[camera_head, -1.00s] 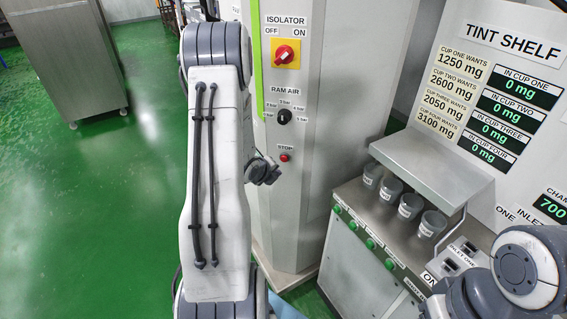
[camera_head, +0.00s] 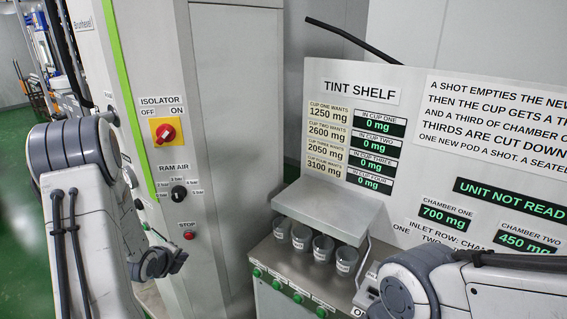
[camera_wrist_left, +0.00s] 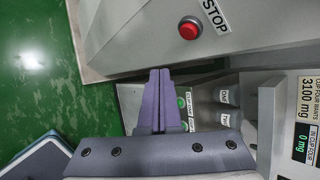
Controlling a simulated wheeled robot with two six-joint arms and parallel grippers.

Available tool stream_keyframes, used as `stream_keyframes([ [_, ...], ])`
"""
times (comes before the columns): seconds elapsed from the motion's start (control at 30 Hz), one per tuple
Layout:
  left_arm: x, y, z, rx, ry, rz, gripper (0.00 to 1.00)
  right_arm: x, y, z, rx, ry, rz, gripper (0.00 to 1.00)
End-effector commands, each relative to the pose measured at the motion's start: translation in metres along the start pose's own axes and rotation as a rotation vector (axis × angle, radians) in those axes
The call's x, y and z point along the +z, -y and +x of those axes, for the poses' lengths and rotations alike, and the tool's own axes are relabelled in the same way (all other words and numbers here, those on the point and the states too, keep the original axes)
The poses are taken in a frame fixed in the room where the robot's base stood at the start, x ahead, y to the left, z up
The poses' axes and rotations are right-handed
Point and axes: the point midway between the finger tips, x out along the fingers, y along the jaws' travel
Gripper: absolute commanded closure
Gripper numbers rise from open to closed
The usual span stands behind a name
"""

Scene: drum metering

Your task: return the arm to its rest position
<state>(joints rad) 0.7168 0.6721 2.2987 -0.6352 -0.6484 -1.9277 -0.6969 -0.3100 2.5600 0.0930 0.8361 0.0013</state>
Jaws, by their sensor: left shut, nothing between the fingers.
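My left arm (camera_head: 85,215) comes in from the left side of the head view. Its gripper (camera_head: 178,258) is in front of the isolator cabinet, below and left of the red stop button (camera_head: 188,235) in the picture. In the left wrist view the two purple fingers (camera_wrist_left: 160,100) are together, with nothing between them. They appear apart from the cabinet. My right arm (camera_head: 425,285) shows at the lower right of the head view; its gripper is not visible.
The cabinet carries a red isolator knob (camera_head: 165,132) and a black ram air dial (camera_head: 179,193). To the right, several grey cups (camera_head: 301,237) stand under the metal shelf (camera_head: 320,215). The tint board (camera_head: 345,85) reads 0 mg for each cup.

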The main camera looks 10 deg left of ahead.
Motion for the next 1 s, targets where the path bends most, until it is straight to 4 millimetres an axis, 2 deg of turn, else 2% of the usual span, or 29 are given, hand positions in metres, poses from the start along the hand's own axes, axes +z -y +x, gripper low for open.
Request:
stream_keyframes([
  [0.13, -0.017, 0.021, -0.003, 0.025, -0.023, -0.053, 1.0, 0.0, 0.0, 0.001, 0.0, 0.0, 0.001, 0.5],
  [0.23, -0.05, 0.053, -0.014, 0.078, -0.056, -0.164, 1.0, 0.0, 0.0, 0.003, 0.0, 0.0, 0.001, 0.5],
  [0.37, -0.115, 0.093, -0.048, 0.184, -0.095, -0.384, 1.0, 0.0, -0.001, 0.006, 0.0, 0.0, 0.0, 0.5],
  [0.4, -0.137, 0.102, -0.061, 0.221, -0.105, -0.457, 1.0, 0.0, -0.001, 0.007, 0.0, 0.0, 0.0, 0.5],
  [0.53, -0.207, 0.116, -0.116, 0.35, -0.122, -0.684, 1.0, 0.001, -0.001, 0.01, 0.0, 0.0, 0.0, 0.5],
  [0.63, -0.258, 0.112, -0.168, 0.468, -0.122, -0.855, 1.0, 0.001, -0.001, 0.012, 0.0, 0.0, 0.0, 0.5],
  [0.7, -0.289, 0.101, -0.205, 0.559, -0.111, -0.96, 1.0, 0.001, -0.001, 0.013, 0.0, 0.0, 0.0, 0.5],
  [0.8, -0.32, 0.079, -0.254, 0.682, -0.081, -1.074, 1.0, 0.001, -0.001, 0.015, 0.0, 0.0, 0.0, 0.5],
  [0.9, -0.337, 0.059, -0.291, 0.779, -0.04, -1.147, 1.0, 0.001, -0.001, 0.015, 0.0, 0.0, 0.0, 0.5],
  [1.0, -0.344, 0.045, -0.313, 0.839, -0.005, -1.186, 1.0, 0.001, -0.001, 0.016, 0.0, 0.0, 0.0, 0.5],
])
